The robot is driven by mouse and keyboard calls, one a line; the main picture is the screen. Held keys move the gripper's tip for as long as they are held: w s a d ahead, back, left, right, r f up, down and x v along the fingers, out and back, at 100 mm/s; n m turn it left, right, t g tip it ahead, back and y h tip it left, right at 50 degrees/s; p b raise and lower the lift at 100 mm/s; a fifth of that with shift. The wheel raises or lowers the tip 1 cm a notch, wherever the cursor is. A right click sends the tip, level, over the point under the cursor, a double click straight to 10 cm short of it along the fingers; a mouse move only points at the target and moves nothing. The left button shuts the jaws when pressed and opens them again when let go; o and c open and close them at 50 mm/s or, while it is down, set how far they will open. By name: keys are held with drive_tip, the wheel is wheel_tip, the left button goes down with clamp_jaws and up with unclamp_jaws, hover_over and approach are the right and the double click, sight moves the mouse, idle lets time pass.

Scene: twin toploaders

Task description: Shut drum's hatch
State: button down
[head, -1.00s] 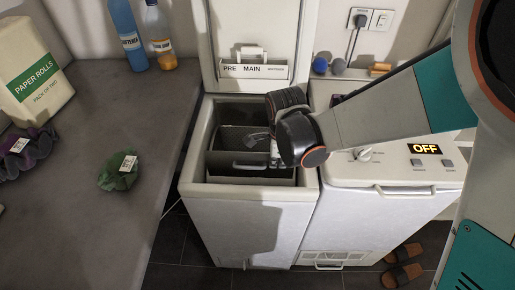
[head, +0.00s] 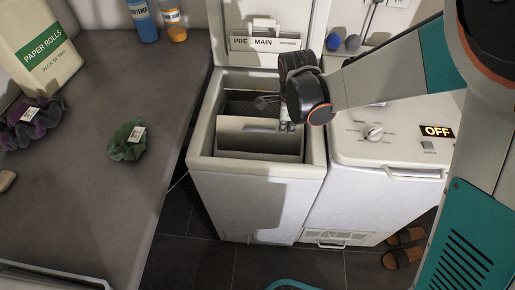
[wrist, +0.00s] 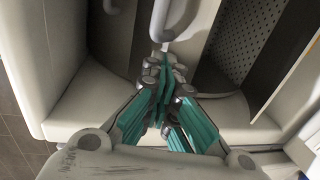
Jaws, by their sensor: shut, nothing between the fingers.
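The left toploader (head: 255,190) stands with its outer lid (head: 265,65) raised. Inside its tub, the drum's dark perforated wall (head: 238,103) shows; it also shows in the wrist view (wrist: 245,40). The drum's hatch (head: 258,142) is a pale panel with a bar handle (head: 262,128). It stands tilted up, with dark drum interior visible behind it. My gripper (head: 287,126) is at the right end of the handle. In the wrist view, my gripper's closed fingertips (wrist: 165,65) are close to the handle (wrist: 166,20), holding nothing; contact is unclear.
The right toploader (head: 385,150) has its lid shut, with a knob (head: 373,133) and an OFF display (head: 437,131). A counter (head: 85,180) on the left holds paper rolls (head: 45,50), bottles and a green bundle (head: 126,141). Slippers (head: 403,247) lie on the floor.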

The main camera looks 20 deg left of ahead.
drive_tip(key=shift+w+f, duration=0.1)
drive_tip(key=shift+w, duration=0.1)
drive_tip(key=shift+w+a+f+b, duration=0.25)
drive_tip(key=shift+w+f+b, duration=0.15)
drive_tip(key=shift+w, duration=0.4)
drive_tip(key=shift+w+a+f+b, duration=0.25)
drive_tip(key=shift+w+f, duration=0.2)
drive_tip(key=shift+w, duration=0.3)
drive_tip(key=shift+d, duration=0.1)
drive_tip(key=shift+w+a+f, duration=0.15)
drive_tip(key=shift+w+f, duration=0.45)
drive_tip(key=shift+f, duration=0.15)
drive_tip(key=shift+w+a+f, duration=0.15)
drive_tip(key=shift+w+f, duration=0.4)
drive_tip(key=shift+f, duration=0.25)
drive_tip(key=shift+w+f, duration=0.1)
drive_tip(key=shift+f, duration=0.05)
